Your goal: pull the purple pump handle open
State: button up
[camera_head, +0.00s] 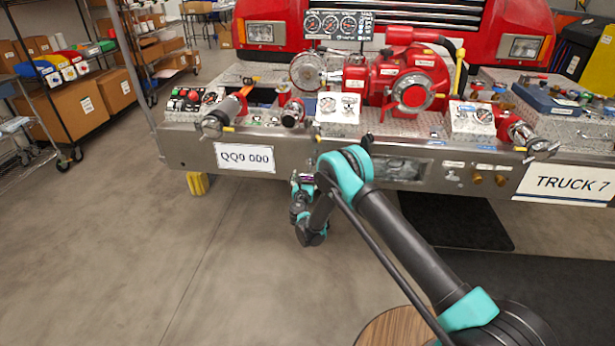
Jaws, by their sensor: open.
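My teal and black arm reaches from the lower right and bends down in front of the bumper. My gripper (303,181) is at the arm's far end, small in view, close in front of the bumper's lower edge and left of the arm's elbow. It is open. A small purplish patch (306,179) shows right at the gripper. I cannot tell whether it is the pump handle or whether the gripper touches it. No other purple handle shows clearly; the arm hides part of the bumper behind it.
The metal bumper (195,150) of a red truck spans the view, carrying a red pump (405,85), gauges and valves. A dark mat (455,222) lies at right. Shelves with boxes (75,105) stand left. The floor at left is clear.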

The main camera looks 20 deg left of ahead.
jog(key=v, duration=0.7)
jog(key=shift+s, duration=0.25)
